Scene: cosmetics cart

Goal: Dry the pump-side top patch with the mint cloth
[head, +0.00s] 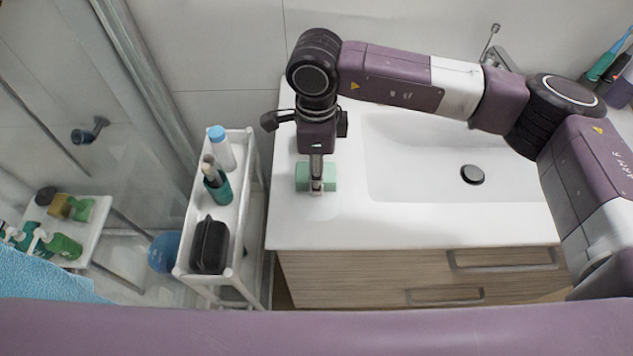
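The mint cloth (302,177) is a small folded block on the white washbasin counter, left of the basin. My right gripper (316,186) points down at the cloth, which shows on both sides of the fingers. The fingers are seen nearly edge-on, so I cannot tell whether they are closed on it. A dark green bottle (218,189) with a pale top, possibly the pump, stands on the top shelf of the white cart (226,219). I cannot make out a wet patch on that shelf. My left gripper is not in view.
A white bottle with a blue cap (221,148) stands at the cart's far end, and a black pouch (210,245) at its near end. A narrow gap separates the cart from the wooden vanity (380,278). The basin (420,170) is empty.

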